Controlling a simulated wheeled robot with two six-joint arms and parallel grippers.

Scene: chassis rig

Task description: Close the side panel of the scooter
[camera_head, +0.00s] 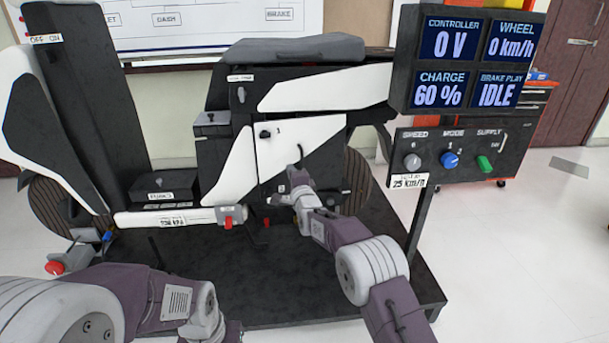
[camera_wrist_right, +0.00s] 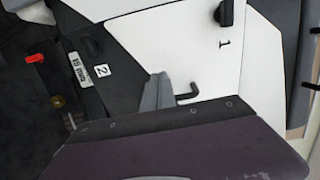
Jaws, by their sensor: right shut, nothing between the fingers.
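The scooter's white side panel (camera_head: 290,142), marked "1", has a dark knob (camera_head: 265,134) at its upper left. In the right wrist view the panel (camera_wrist_right: 175,45) shows the knob (camera_wrist_right: 228,13) at the top and a dark hook-shaped handle (camera_wrist_right: 188,93) lower down. My right gripper (camera_head: 297,180) is shut and empty in front of the panel's lower part. Its grey fingertips (camera_wrist_right: 157,92) appear just left of the handle; contact is unclear. I cannot tell whether the panel sits flush. My left arm shows at the lower left, its gripper out of frame.
A display (camera_head: 470,60) and a control box (camera_head: 455,150) stand to the right of the scooter. A red switch (camera_head: 228,222) sits low at its middle. The black platform (camera_head: 290,285) is clear in front, with open floor at the right.

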